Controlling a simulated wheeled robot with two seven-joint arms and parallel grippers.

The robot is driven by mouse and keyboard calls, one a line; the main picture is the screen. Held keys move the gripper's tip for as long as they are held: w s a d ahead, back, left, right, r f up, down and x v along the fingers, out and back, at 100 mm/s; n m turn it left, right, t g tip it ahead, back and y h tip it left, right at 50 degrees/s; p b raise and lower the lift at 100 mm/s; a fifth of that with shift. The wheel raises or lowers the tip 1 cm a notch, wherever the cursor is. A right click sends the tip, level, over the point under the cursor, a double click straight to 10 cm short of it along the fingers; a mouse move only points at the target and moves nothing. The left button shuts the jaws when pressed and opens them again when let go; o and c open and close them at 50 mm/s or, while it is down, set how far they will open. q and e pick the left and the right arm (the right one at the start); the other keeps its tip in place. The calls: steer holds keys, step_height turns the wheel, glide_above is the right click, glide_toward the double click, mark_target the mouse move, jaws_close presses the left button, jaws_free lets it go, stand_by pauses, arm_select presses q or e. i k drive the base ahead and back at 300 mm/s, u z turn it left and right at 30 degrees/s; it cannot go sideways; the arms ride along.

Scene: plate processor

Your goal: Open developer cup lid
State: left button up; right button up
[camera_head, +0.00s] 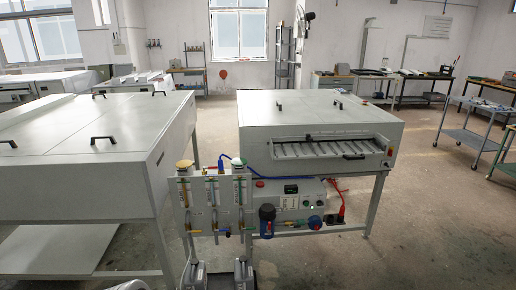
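A panel of upright clear tubes (213,205) with coloured fittings stands in front of the plate processor (312,120). I cannot tell which one belongs to the developer cup.
A large grey machine (100,135) with black handles fills the left side. A blue cart (472,122) stands at far right. The floor at front right is clear.

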mark_target(236, 162)
steer(key=i, duration=2.45)
steer(key=u, duration=1.05)
